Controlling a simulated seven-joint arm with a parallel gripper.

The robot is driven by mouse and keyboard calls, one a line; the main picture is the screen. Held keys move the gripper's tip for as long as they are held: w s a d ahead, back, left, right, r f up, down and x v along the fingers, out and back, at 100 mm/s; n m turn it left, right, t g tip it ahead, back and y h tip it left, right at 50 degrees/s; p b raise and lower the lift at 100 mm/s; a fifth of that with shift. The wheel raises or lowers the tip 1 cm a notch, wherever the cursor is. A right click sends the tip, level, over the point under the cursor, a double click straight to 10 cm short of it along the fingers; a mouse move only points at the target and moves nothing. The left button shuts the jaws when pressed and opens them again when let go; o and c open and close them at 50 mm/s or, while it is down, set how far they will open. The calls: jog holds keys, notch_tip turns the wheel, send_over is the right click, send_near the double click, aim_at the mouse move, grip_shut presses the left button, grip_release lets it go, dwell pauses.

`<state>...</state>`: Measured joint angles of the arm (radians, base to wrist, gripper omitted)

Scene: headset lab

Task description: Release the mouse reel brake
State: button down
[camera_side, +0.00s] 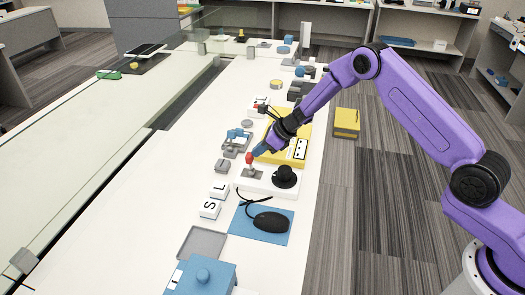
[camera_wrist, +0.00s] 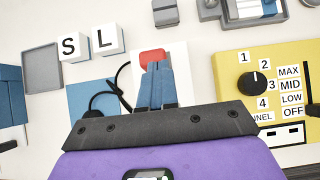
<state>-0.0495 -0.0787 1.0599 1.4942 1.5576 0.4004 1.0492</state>
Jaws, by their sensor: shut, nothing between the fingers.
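A white base (camera_side: 262,183) carries a black reel (camera_side: 285,177) and a small lever with a red knob (camera_side: 249,157). The lever stands on a grey plate at the base's far left. My gripper (camera_side: 259,151) is shut and empty, its blue fingertips low and just right of the red knob. In the wrist view the fingertips (camera_wrist: 156,70) overlap the lower edge of the red knob (camera_wrist: 152,57); I cannot tell whether they touch it. A black mouse (camera_side: 271,222) lies on a blue mat (camera_side: 246,231), its cable looping toward the base. In the wrist view my gripper hides the reel.
A yellow panel (camera_side: 299,150) with a dial stands close behind the base. White S (camera_side: 210,208) and L (camera_side: 219,191) blocks, a grey tray (camera_side: 202,242) and a blue box (camera_side: 203,274) sit nearby. Grey fixtures (camera_side: 237,143) stand left of my gripper.

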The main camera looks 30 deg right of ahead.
jog(key=shift+w+a+r, duration=0.2)
jog(key=shift+w+a, duration=0.85)
jog(key=shift+a, duration=0.05)
notch_tip(320, 180, up, 9)
jog(key=s+d, duration=0.2)
jog(key=shift+s+d+r, duration=0.15)
jog(key=shift+d, duration=0.05)
dwell(0.3)
dwell(0.5)
